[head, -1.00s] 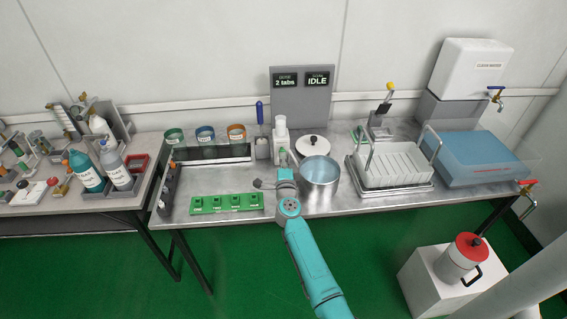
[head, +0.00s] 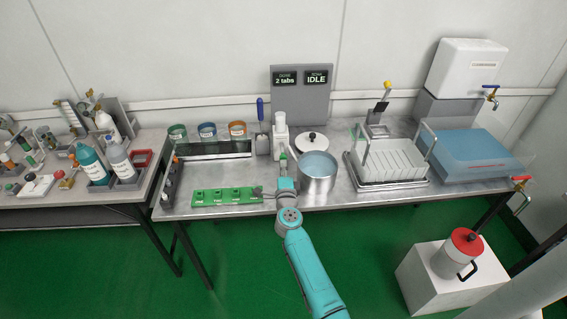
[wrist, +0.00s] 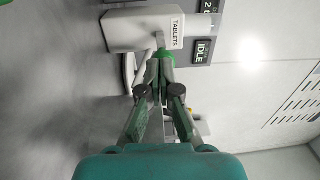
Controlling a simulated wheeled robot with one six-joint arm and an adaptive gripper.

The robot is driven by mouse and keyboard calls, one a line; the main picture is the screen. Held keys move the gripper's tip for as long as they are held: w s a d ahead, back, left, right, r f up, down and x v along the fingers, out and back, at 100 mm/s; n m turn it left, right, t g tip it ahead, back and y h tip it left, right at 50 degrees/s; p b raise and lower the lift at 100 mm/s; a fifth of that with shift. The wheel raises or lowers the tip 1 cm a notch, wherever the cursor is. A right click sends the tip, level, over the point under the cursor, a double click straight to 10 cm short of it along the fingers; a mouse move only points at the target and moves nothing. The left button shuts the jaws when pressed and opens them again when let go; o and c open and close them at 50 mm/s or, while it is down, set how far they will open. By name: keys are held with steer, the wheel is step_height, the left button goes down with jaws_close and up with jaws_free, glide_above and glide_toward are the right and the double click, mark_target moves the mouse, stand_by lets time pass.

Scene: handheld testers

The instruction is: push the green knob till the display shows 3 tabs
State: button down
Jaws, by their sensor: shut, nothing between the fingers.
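The white tablet dispenser (head: 280,130) stands at the back of the steel table; in the wrist view it is labelled TABLETS (wrist: 140,32). Its green knob (wrist: 165,58) faces my gripper and lies just past the fingertips. The fingers (wrist: 158,72) are shut and empty; they partly cover the knob, and I cannot tell whether they touch it. In the head view my gripper (head: 284,168) points at the dispenser's front. The left display (head: 285,78) behind it reads "2 tabs". The right display (head: 316,77) reads "IDLE".
A steel pot (head: 318,180) stands close to the right of my gripper, with a lid (head: 313,142) behind it. A green block tray (head: 226,196) lies to the left. A white rack (head: 390,168) stands farther right.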

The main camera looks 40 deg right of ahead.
steer(key=v, duration=0.7)
steer(key=shift+s+a, duration=0.15)
steer(key=shift+s, duration=0.15)
steer(key=shift+f, duration=0.1)
steer(key=s+a+f+n+t+y, duration=0.1)
steer(key=s+a+n, duration=0.3)
steer(key=s, duration=0.4)
steer(key=s+a+f+n+y, duration=0.1)
steer(key=s+a+n+y, duration=0.15)
steer(key=s+a, duration=0.35)
steer(key=s+a+f+n+t+y, duration=0.1)
steer(key=s+a+f+n, duration=0.15)
steer(key=s+n, duration=0.45)
steer(key=s+a+r+n+y, duration=0.2)
steer(key=s+a+r+n, duration=0.1)
steer(key=s, duration=0.5)
steer(key=s+a+r+n+g+y, duration=0.1)
steer(key=s+a+r+n+y, duration=0.1)
steer(key=s, duration=0.7)
steer(key=s+a+r+n+g+y, duration=0.1)
steer(key=s+a+r+n+y, duration=0.1)
steer(key=s+a+r+n, duration=0.3)
steer(key=s+a+n, duration=0.1)
steer(key=s, duration=0.3)
steer(key=shift+n, duration=0.35)
steer(key=shift+a+r+y, duration=0.1)
steer(key=shift+y, duration=0.15)
